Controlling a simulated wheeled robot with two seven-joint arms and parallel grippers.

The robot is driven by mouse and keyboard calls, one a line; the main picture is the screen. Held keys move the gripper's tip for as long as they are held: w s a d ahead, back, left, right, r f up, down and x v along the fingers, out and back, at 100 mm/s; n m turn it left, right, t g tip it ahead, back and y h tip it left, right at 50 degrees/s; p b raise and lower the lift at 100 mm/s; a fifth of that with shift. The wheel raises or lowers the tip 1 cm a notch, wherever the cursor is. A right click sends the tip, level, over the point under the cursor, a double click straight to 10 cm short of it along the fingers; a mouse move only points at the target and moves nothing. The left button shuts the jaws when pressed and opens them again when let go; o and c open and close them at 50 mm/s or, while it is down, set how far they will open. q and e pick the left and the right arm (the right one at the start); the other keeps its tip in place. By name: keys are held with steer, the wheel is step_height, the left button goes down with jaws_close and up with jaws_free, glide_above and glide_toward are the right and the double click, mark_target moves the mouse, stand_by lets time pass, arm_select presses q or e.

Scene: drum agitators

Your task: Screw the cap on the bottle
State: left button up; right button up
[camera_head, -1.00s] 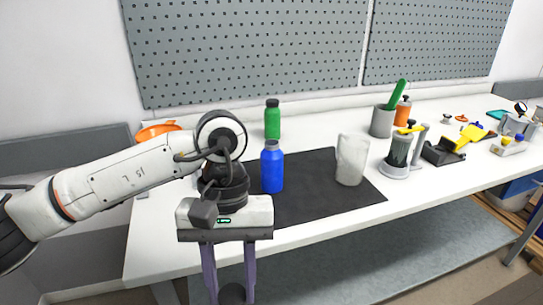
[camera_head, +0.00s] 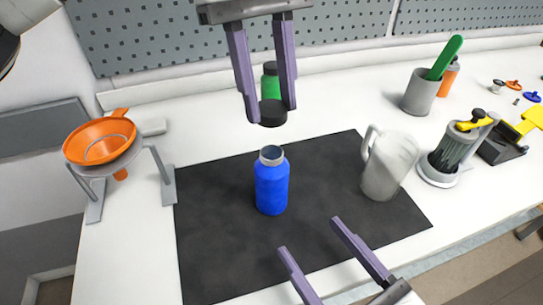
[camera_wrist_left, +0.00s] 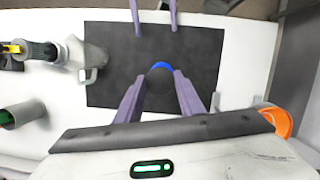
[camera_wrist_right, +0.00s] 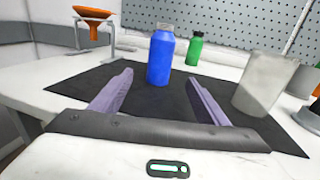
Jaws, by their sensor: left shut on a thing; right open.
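The blue bottle (camera_head: 271,182) stands upright and uncapped on the black mat (camera_head: 215,240). The black cap (camera_head: 268,113) is held between the fingertips of my left gripper (camera_head: 270,108), above and slightly behind the bottle's mouth in the head view. In the left wrist view the cap (camera_wrist_left: 159,88) hides most of the bottle, leaving a blue edge (camera_wrist_left: 161,65). My right gripper (camera_head: 310,250) is open and empty, low in front of the bottle. In the right wrist view the bottle (camera_wrist_right: 160,58) stands between and beyond its open fingers.
A grey pitcher (camera_head: 387,166) stands on the mat's right side. A green bottle (camera_head: 270,84) is behind. An orange funnel on a stand (camera_head: 100,142) is at the left.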

mark_target(280, 198)
arm_select(q)
steer(key=shift+w, duration=0.15)
arm_select(e)
steer(key=shift+w, duration=0.2)
arm_select(q)
steer(key=shift+s+r, duration=0.1)
steer(key=shift+s, duration=0.15)
arm_select(e)
steer(key=shift+s, duration=0.25)
steer(key=x, duration=1.2)
steer(key=shift+w, duration=0.1)
steer(key=c, duration=1.6)
arm_select(q)
steer(key=shift+f, duration=2.55)
steer(key=shift+f, duration=0.9)
